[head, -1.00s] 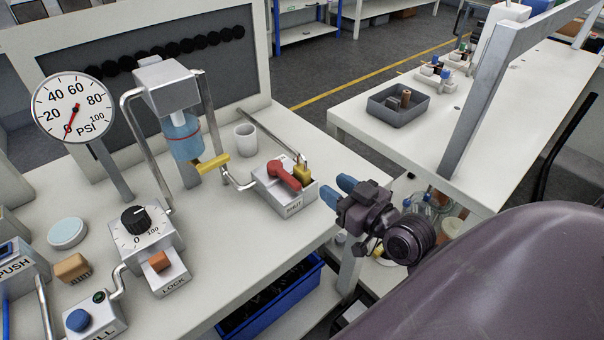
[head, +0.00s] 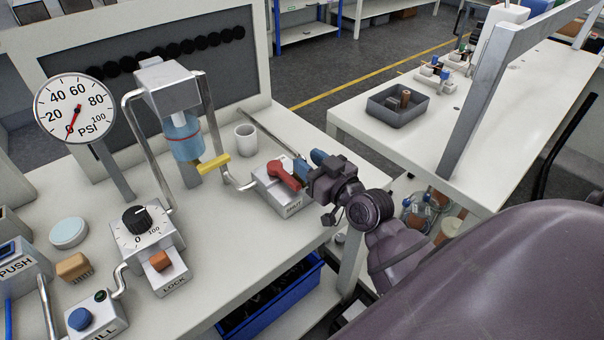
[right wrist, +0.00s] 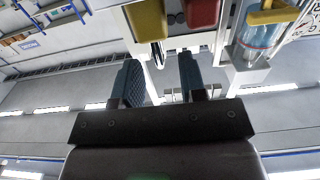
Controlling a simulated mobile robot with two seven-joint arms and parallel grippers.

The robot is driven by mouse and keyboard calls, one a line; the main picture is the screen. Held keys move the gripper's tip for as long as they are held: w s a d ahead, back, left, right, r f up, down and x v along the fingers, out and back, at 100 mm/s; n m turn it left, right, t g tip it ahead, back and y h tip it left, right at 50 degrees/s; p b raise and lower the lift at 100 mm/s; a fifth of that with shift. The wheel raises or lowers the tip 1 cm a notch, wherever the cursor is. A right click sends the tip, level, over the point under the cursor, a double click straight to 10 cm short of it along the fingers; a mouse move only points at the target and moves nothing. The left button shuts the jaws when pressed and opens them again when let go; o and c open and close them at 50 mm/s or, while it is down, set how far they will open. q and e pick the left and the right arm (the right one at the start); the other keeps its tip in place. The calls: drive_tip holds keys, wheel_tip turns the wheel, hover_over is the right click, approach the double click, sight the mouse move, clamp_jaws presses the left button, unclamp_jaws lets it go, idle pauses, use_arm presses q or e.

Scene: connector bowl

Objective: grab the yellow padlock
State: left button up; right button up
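The yellow padlock (right wrist: 147,18) shows at the top of the right wrist view, with its metal shackle by the red handle (right wrist: 203,12). In the head view my right gripper hides the padlock, and the red handle (head: 284,174) on the white SHUT box (head: 277,196) stays visible. My right gripper (head: 309,163) is at the right end of that box. Its blue-tipped fingers are apart, with an open gap between them in the right wrist view (right wrist: 161,78). No contact with the padlock can be made out. My left gripper is not in view.
A yellow lever (head: 213,164) and a white cup (head: 246,140) stand left of and behind the box. Pipes, a gauge (head: 75,108) and a dial box (head: 142,230) fill the left bench. A grey tray (head: 397,105) is on the right bench. A gap separates the benches.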

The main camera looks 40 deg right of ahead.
drive_tip(key=shift+w+a, duration=0.15)
drive_tip(key=shift+w, duration=1.15)
clamp_jaws()
